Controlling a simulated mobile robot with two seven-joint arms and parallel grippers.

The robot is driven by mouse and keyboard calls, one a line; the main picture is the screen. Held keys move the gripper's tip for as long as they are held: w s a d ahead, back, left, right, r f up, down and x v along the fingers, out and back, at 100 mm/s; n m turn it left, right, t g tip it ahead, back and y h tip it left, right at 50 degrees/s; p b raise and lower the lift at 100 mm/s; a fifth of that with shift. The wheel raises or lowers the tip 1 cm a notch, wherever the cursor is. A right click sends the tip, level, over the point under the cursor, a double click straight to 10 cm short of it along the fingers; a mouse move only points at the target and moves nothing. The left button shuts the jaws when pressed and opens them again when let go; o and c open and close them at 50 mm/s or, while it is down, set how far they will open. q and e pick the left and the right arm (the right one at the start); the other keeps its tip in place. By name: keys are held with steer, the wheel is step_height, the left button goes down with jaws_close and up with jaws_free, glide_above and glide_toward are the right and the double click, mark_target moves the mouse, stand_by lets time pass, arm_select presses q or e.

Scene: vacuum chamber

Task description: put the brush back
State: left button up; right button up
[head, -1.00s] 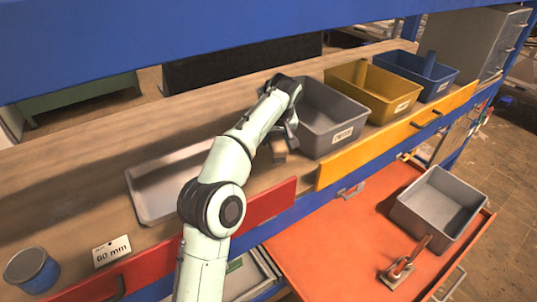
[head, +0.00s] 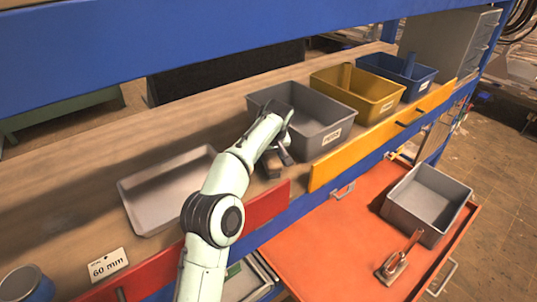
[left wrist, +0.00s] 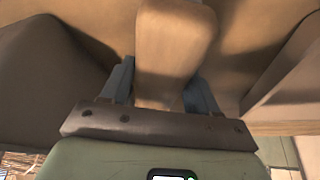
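A wooden-handled item, apparently the brush (head: 272,168), lies on the wooden shelf in front of the large grey bin; my left gripper partly hides it. My left gripper (head: 284,150) is down at it in the head view. In the left wrist view, the wooden handle (left wrist: 172,45) lies between the two fingers of my left gripper (left wrist: 163,85), very near both. I cannot tell whether the fingers press on it. The far end is out of clear view. My right gripper is not in view.
The grey bin (head: 318,140), yellow bin (head: 378,112) and blue bin (head: 415,88) line the shelf. A shallow grey tray (head: 135,205) lies left.

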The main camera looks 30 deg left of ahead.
arm_select(q)
steer(key=shift+o, duration=1.2)
steer(key=shift+s+a, duration=0.1)
steer(key=shift+s, duration=0.2)
steer(key=shift+w+r, duration=0.1)
steer(key=shift+r, duration=0.15)
steer(key=v, duration=1.2)
steer(key=shift+f, duration=0.1)
